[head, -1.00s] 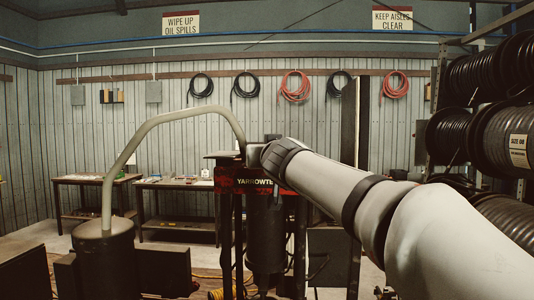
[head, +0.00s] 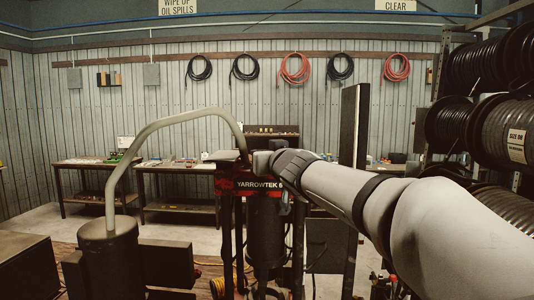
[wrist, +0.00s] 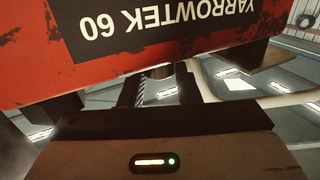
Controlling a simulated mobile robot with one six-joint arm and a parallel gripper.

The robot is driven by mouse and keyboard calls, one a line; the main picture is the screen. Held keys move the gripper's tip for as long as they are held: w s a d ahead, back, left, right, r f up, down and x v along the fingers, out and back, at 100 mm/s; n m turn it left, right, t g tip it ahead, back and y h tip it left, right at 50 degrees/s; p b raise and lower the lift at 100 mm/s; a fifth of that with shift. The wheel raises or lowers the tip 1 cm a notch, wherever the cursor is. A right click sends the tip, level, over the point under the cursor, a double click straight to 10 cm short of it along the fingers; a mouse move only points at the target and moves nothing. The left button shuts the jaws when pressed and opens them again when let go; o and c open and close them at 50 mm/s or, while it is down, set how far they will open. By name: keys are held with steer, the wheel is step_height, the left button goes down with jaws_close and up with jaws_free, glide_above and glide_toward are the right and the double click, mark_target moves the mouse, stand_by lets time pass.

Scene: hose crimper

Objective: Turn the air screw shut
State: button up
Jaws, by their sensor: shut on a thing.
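The red crimper with its black YARROWTEK 60 plate (head: 258,183) stands in the middle of the head view. Its red panel shows upside down and close in the wrist view (wrist: 60,50). My gripper (wrist: 160,85) shows in the wrist view below this panel, its two dark fingers pointing up the picture. A small dark round piece (wrist: 160,71), which looks like the air screw, sits between the fingertips, partly hidden by the panel. The fingers are shut on it. In the head view my wrist hides the fingertips and the screw.
A bent grey tube (head: 160,123) rises from a dark cylinder (head: 108,245) at left and reaches the crimper. A tall dark panel (head: 352,145) stands right of the crimper. Hose reels (head: 497,130) fill the right side. Benches (head: 95,163) line the back wall.

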steer(key=o, duration=1)
steer(key=shift+s, duration=0.1)
steer(key=shift+v, duration=3.85)
steer(key=shift+d, duration=0.1)
steer(key=shift+c, duration=0.3)
